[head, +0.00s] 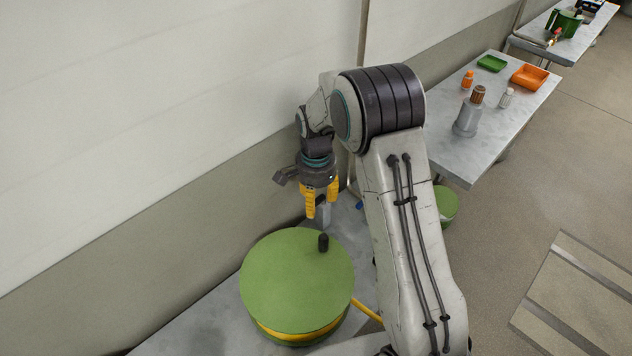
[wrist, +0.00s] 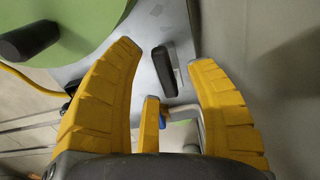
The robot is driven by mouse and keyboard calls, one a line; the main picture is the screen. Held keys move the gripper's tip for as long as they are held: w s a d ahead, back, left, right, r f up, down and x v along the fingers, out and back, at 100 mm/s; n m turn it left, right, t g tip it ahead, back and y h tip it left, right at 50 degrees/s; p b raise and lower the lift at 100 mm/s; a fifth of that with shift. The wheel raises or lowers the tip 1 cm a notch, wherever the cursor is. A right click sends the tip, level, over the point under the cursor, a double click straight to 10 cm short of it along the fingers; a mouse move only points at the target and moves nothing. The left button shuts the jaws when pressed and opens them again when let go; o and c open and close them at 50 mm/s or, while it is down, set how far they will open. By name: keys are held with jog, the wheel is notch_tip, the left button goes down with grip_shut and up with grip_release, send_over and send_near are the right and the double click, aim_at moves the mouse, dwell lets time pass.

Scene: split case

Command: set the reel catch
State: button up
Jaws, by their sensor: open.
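The reel (head: 290,275) is a green drum with a flat round top, a black knob (head: 323,242) and yellow hose or cable around its lower side. In the wrist view the reel (wrist: 85,25) is at the upper left, with its knob (wrist: 28,40). A short dark bar (wrist: 164,72), which looks like the catch, shows between my finger tips. My gripper (head: 321,200) points down just behind the reel; its yellow fingers (wrist: 166,58) are open, one on each side of the bar, with visible gaps. I cannot tell the bar's height relative to the tips.
The reel stands on a grey surface (head: 205,325) close to the wall (head: 150,235). A yellow line (head: 367,311) runs from the reel toward my arm. A bench (head: 520,105) at the right holds a grey cylinder (head: 467,120), an orange tray (head: 529,77) and small bottles.

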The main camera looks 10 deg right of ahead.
aim_at(316, 202)
notch_tip(316, 202, up, 11)
dwell(0.5)
dwell(0.4)
